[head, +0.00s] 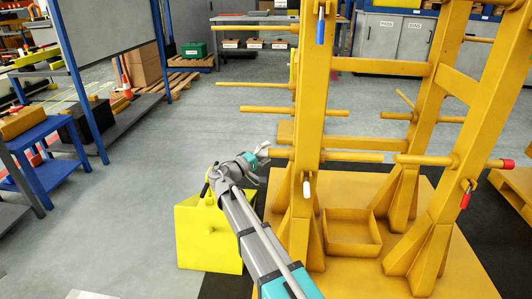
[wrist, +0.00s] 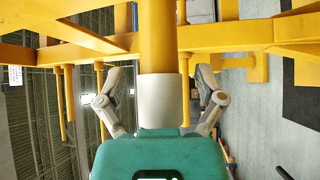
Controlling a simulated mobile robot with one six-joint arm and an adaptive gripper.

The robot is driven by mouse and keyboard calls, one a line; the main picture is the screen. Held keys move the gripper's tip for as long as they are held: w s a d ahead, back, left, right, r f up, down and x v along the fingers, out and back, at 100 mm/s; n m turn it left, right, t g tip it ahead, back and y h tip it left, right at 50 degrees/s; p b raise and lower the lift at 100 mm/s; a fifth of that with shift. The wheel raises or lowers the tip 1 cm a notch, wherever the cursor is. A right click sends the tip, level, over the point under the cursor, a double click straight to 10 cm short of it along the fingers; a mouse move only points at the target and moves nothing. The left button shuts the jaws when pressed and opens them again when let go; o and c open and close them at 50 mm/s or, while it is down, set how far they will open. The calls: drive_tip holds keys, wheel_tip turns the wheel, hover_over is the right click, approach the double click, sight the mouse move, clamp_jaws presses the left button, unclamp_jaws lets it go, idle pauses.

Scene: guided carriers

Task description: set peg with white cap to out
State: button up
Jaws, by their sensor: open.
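A yellow rack (head: 313,110) with horizontal pegs stands in front of me. The peg with the white cap (head: 280,153) sticks out to the left of the near post, at my gripper. In the wrist view the pale cap (wrist: 160,102) is centred between the two fingers, with the yellow peg shaft (wrist: 158,40) beyond it. My gripper (head: 264,152) is open; its fingers (wrist: 160,88) stand on both sides of the cap, with gaps visible. In the head view my gripper largely hides the cap. Whether the palm touches the cap end, I cannot tell.
A pin with a white handle (head: 306,188) hangs on the near post, a blue one (head: 320,31) higher up. A red-capped peg (head: 508,163) and a red-handled pin (head: 466,198) are at right. A yellow block (head: 205,240) stands below my arm.

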clamp_jaws()
idle(0.3)
drive_tip(key=shift+w+a, duration=0.1)
